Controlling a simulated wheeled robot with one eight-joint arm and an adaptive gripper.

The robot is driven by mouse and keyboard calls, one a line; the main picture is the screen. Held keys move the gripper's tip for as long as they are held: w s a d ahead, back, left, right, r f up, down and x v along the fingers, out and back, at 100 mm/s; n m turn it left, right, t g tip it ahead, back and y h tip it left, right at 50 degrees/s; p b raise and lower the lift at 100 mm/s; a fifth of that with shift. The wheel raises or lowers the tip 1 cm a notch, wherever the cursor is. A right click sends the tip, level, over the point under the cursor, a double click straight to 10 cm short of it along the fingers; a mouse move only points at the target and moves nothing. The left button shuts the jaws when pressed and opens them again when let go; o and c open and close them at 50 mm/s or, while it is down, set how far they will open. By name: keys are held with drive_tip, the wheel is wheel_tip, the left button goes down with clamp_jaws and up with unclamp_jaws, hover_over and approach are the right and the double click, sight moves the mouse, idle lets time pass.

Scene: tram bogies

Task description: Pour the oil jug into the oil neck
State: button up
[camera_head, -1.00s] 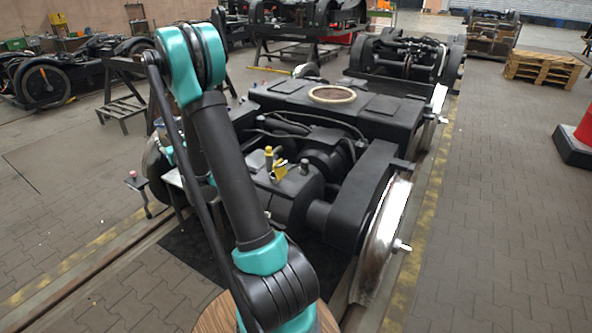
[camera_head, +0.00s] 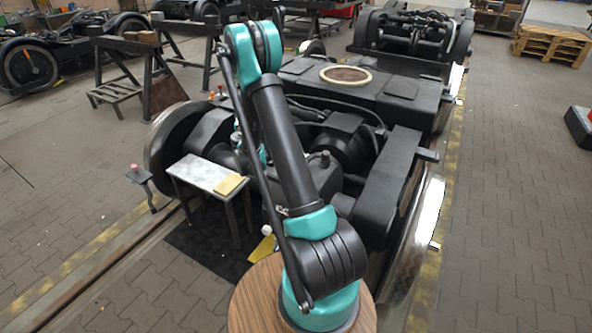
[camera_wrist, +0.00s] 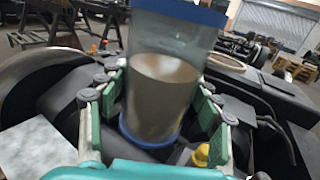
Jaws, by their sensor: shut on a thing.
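The oil jug (camera_wrist: 158,100) is a clear cylinder with a blue rim and blue base, holding brown oil in its lower part. In the wrist view my gripper (camera_wrist: 160,112) is shut around it, green finger pads on both sides. The jug is roughly upright. A yellow part (camera_wrist: 201,155), probably at the oil neck, shows just right of the jug's base, mostly covered by the gripper; I cannot tell the gap between them. In the head view my arm hides the oil neck, the jug and most of the gripper.
A small table (camera_head: 205,174) with a yellow cloth (camera_head: 229,185) stands left of my arm. The black bogie (camera_head: 310,88) with large wheels (camera_head: 418,235) fills the middle. A small stool-like stand (camera_head: 139,177) is at left.

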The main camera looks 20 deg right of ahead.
drive_tip(key=f+m+h, duration=0.1)
drive_tip(key=d+f+g+h, duration=0.1)
drive_tip(key=f, duration=0.1)
drive_tip(key=d+f+m+h, duration=0.1)
drive_tip(key=f, duration=0.1)
drive_tip(key=shift+w+m+g+h, duration=0.2)
drive_tip(key=shift+m+g+h, duration=0.1)
drive_tip(key=shift+g, duration=0.1)
drive_tip(key=s+f+m+g+h, duration=0.3)
drive_tip(key=s+f+m+g, duration=0.1)
drive_tip(key=f, duration=0.5)
drive_tip(key=s+d+f+m+g+h, duration=0.1)
drive_tip(key=s+f+m+g+h, duration=0.3)
drive_tip(key=f, duration=0.5)
drive_tip(key=s+g, duration=0.2)
drive_tip(key=shift+s+d, duration=0.2)
drive_tip(key=shift+s, duration=0.1)
drive_tip(key=shift+a, duration=0.1)
drive_tip(key=shift+f, duration=0.1)
drive_tip(key=d+r+y, duration=0.1)
drive_tip(key=y, duration=0.1)
drive_tip(key=r+m+y, duration=0.1)
drive_tip(key=y, duration=0.1)
drive_tip(key=d+r+m+g+y+p, duration=0.1)
drive_tip(key=y, duration=0.1)
drive_tip(key=shift+s+d+r+y, duration=0.1)
drive_tip(key=shift+s+d+y, duration=0.05)
drive_tip(key=shift+d+y, duration=0.2)
